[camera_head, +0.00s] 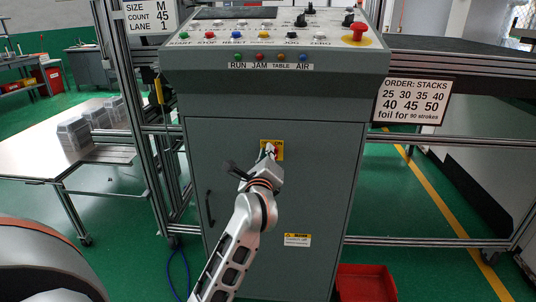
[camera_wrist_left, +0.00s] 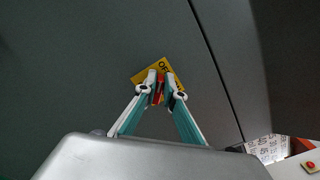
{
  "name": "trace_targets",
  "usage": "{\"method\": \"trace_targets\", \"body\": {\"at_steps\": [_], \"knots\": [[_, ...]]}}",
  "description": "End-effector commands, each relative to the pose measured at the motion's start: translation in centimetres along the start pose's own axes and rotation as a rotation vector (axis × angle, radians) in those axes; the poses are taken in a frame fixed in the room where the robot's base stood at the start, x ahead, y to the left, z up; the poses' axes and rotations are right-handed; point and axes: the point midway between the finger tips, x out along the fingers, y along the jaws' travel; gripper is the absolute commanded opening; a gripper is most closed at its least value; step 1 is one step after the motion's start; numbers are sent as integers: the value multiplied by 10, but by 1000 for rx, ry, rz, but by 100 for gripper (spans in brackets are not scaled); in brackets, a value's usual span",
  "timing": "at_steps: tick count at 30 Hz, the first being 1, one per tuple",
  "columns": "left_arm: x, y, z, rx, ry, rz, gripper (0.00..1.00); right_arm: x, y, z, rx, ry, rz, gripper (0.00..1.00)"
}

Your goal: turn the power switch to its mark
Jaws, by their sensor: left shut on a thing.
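The power switch sits on a yellow plate (camera_head: 278,154) on the grey cabinet front, below the control panel. In the left wrist view the plate (camera_wrist_left: 146,74) shows the letters "OF", with the rest covered by my fingers. The switch's red handle (camera_wrist_left: 159,91) shows as a narrow strip between the fingertips. My left gripper (camera_head: 268,150) reaches the plate from the front and is shut on the handle; it also shows in the left wrist view (camera_wrist_left: 160,88). The fingers hide the handle's exact angle and its mark. My right gripper is not in view.
The control panel (camera_head: 275,55) with buttons, knobs and a red emergency stop (camera_head: 357,31) overhangs above. A black door handle (camera_head: 209,207) is at the cabinet's left. A red bin (camera_head: 365,283) stands on the floor at lower right. A table (camera_head: 105,153) with foil trays is at left.

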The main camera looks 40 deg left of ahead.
Motion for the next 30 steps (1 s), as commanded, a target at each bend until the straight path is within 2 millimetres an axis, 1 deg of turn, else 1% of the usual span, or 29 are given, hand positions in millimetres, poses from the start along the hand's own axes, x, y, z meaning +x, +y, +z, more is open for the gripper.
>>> {"method": "trace_targets", "body": {"at_steps": [11,12,13,21,24,26,29,30], "knots": [[0,1,-1,-7,3,2,0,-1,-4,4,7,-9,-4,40],[0,1,-1,-7,3,2,19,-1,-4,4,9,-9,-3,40],[0,1,-1,-7,3,2,26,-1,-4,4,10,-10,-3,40],[0,0,-1,-5,2,1,26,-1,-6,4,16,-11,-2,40],[-2,0,-1,-5,2,0,26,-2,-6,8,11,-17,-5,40],[-5,0,-1,-5,2,0,26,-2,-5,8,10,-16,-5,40],[-17,0,-2,-6,3,0,26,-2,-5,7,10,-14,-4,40],[-24,0,-1,-7,3,-1,26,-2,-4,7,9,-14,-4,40]]}}
